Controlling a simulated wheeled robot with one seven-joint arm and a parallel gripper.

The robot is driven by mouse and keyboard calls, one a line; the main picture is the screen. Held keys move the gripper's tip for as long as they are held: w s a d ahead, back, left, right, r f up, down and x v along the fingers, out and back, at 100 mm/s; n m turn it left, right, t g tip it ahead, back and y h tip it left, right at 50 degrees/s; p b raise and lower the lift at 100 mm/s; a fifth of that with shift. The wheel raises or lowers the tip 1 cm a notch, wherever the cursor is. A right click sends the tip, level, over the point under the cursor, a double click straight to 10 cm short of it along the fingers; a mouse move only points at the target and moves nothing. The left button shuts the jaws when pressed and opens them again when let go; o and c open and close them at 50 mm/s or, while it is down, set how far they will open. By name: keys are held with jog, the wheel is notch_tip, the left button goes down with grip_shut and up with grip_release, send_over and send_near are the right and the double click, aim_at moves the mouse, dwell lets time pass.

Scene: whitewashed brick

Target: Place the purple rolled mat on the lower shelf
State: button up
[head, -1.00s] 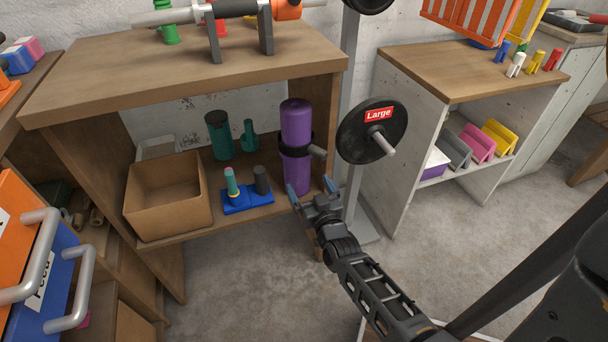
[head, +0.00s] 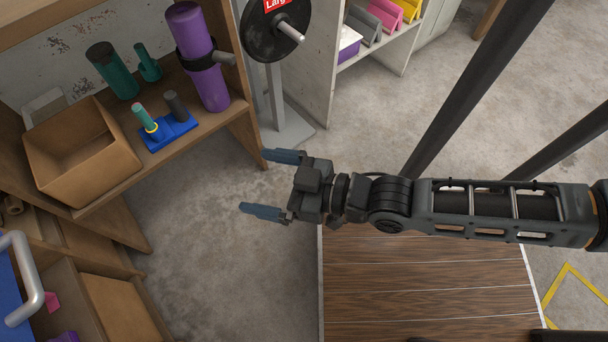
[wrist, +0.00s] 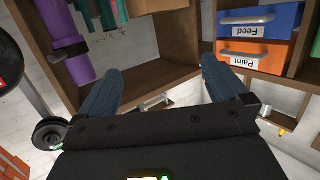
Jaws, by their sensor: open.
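The purple rolled mat (head: 207,75) stands upright on the lower shelf (head: 172,159) of the wooden shelf unit, at its right end. A black band with a grey stub goes around its middle. In the wrist view the mat (wrist: 66,40) shows at the upper left, beyond the left finger. My gripper (head: 262,184) is open and empty, over the floor in front of the shelf, to the lower right of the mat and apart from it. Both fingers show in the wrist view (wrist: 160,90), with nothing between them.
An open cardboard box (head: 72,155), a dark green cylinder (head: 112,72) and a blue base with pegs (head: 170,132) share the lower shelf. A stand with a black weight plate (head: 266,32) is right of the mat. Clear floor (head: 205,240) lies below my gripper.

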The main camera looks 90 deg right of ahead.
jog(key=s+a+r+n+y, duration=0.3)
jog(key=s+a+r+y, duration=0.1)
jog(key=r, duration=0.6)
jog(key=shift+s+a+g, duration=0.3)
jog(key=shift+s+a, duration=0.2)
jog(key=shift+s, duration=0.65)
jog(key=shift+r, duration=0.1)
notch_tip(320, 180, up, 12)
jog(key=p, duration=1.2)
